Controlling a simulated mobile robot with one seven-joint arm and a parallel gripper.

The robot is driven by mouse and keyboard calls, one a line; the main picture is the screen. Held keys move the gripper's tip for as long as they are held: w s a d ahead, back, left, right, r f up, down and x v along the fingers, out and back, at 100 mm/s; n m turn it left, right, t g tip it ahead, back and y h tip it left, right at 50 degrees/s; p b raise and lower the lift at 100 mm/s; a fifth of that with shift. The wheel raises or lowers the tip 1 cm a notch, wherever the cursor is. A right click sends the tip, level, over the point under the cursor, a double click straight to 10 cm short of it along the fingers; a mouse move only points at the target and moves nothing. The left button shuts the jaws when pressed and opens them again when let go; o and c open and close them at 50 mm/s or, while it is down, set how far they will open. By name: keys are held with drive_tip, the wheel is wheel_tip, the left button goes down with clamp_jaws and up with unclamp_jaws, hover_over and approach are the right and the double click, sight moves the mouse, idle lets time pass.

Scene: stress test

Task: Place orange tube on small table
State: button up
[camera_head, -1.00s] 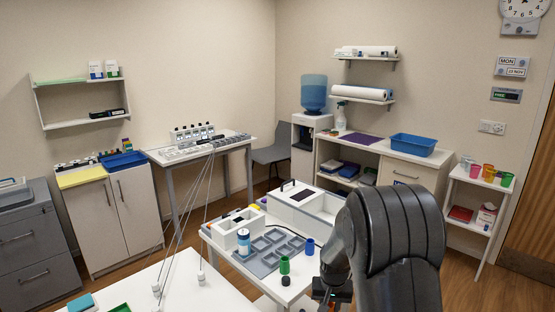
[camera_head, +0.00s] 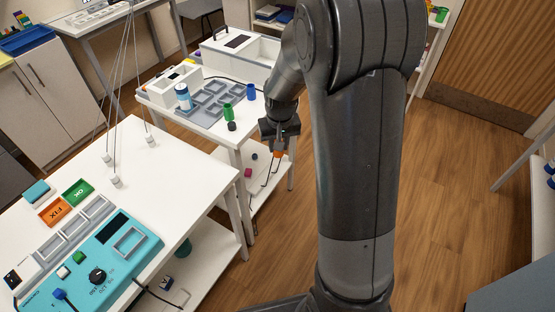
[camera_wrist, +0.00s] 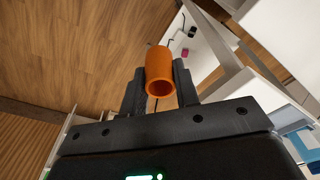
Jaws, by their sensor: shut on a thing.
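My gripper (camera_head: 278,148) is shut on the orange tube (camera_head: 279,154), which shows only as a small orange patch below the jaws in the head view. In the wrist view the orange tube (camera_wrist: 158,65) sits between the two dark fingers of my gripper (camera_wrist: 158,80), its open end facing the camera. The small white table (camera_head: 214,131) stands just left of my gripper, which is beside its right edge, over the floor side. On it are a grey compartment tray (camera_head: 205,104), a green tube (camera_head: 228,111) and a blue tube (camera_head: 251,92).
A dark round piece (camera_head: 232,127) lies near the table's front edge. A blue-and-white bottle (camera_head: 183,97) and white boxes (camera_head: 240,50) stand farther back. A lower shelf (camera_head: 262,190) holds small cubes. A large white table (camera_head: 175,200) with a teal device (camera_head: 95,265) is at front left.

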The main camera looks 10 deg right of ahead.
wheel_tip(320, 180, up, 16)
drive_tip(key=w+a+f+n, duration=0.1)
drive_tip(key=w+a, duration=0.5)
drive_tip(key=w, duration=0.7)
drive_tip(key=w+a+n, duration=0.1)
drive_tip(key=w+a, duration=0.5)
drive_tip(key=w, duration=0.8)
drive_tip(key=shift+s+a+f, duration=0.1)
drive_tip(key=shift+s+f, duration=0.05)
drive_tip(key=shift+f, duration=2.8)
drive_tip(key=shift+s+a+f, duration=0.1)
drive_tip(key=shift+f, duration=2.8)
drive_tip(key=shift+f, duration=0.3)
drive_tip(key=o, duration=1.1)
drive_tip(key=shift+r, duration=0.1)
